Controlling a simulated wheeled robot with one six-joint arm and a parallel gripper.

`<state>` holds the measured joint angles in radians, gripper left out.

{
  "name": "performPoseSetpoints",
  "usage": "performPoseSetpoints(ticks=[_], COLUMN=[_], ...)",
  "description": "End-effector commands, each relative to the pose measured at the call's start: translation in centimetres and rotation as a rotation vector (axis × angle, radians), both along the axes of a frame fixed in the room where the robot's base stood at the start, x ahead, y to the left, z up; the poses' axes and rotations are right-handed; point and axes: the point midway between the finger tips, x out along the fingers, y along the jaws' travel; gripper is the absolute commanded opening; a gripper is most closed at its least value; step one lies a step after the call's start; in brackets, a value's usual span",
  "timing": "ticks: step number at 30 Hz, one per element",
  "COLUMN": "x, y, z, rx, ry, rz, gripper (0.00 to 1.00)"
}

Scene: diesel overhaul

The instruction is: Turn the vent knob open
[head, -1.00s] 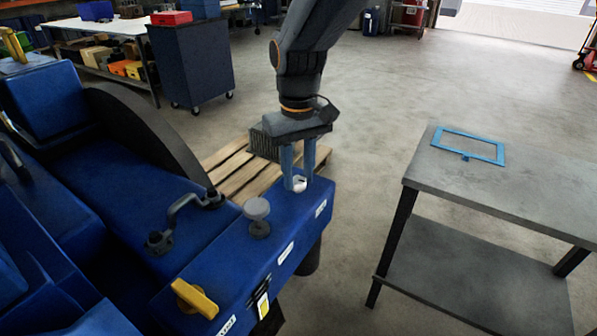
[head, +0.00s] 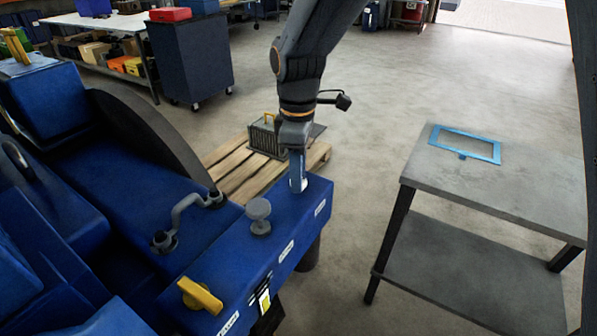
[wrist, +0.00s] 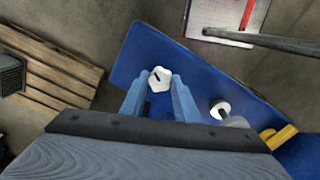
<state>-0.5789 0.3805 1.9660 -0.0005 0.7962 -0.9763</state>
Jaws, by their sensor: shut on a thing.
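The vent knob, a small white knob (wrist: 159,79) with a dark slot-like mark, sits on top of the blue engine housing (head: 290,215) near its far end. My gripper (wrist: 158,88) is shut on the knob, with one blue finger at each side. In the head view my gripper (head: 298,182) points straight down at the housing and shows edge-on, so it hides most of the knob.
A grey round cap (head: 258,212) and a yellow handle (head: 200,297) stand on the same housing, nearer. A grey bent handle (head: 187,215) is to the left. A wooden pallet (head: 236,170) lies behind. A grey table (head: 480,195) with a blue frame (head: 465,143) stands right.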

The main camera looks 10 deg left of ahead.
Motion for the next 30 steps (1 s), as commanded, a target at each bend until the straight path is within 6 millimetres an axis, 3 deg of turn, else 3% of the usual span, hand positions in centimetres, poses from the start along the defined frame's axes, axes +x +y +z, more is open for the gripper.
performPoseSetpoints(ticks=[15,30], x=[0.09,0.09], y=[0.16,0.19], z=[0.15,0.16], rx=[0.003,0.003], ry=[-0.004,-0.004], rz=[0.421,0.564], gripper=[0.06,0.06])
